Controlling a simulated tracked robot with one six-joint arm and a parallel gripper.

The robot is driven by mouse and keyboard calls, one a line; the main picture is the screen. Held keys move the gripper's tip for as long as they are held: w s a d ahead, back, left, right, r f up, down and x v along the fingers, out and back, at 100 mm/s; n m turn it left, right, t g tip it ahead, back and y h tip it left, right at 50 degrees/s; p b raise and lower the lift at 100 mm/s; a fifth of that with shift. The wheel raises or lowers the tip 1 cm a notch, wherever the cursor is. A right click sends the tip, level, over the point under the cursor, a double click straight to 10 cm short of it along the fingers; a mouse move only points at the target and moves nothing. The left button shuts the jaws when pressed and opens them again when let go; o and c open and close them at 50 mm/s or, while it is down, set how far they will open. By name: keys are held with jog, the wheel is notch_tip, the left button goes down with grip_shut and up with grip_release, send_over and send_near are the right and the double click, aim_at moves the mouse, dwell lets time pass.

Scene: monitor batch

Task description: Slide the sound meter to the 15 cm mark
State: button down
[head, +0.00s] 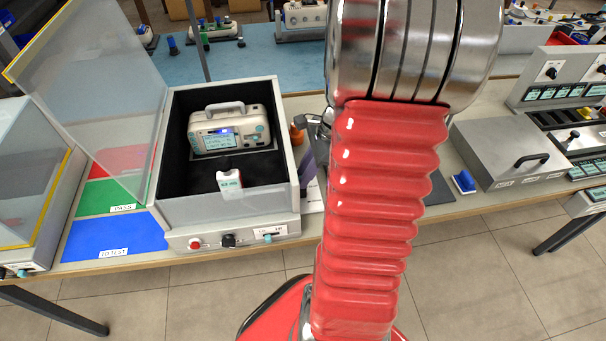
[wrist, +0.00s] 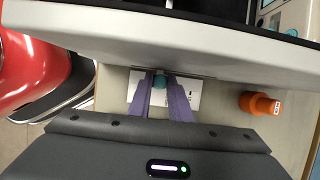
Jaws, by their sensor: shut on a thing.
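In the head view, a purple finger (head: 308,167) shows right of the box; my arm hides the rest. I cannot make out a 15 cm mark.
An orange bottle (wrist: 262,103) stands close by my gripper. The box's clear lid (head: 100,90) is raised at left. Coloured mats (head: 115,235) lie left.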

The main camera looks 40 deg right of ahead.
jog(key=shift+w, duration=0.1)
jog(key=shift+w+d, duration=0.75)
jog(key=shift+w, duration=0.25)
jog(key=c, duration=1.6)
grip_release()
jog(key=shift+r, duration=0.1)
jog(key=v, duration=1.3)
jog(key=shift+s+d+r, duration=0.15)
jog(key=shift+s+r, duration=0.05)
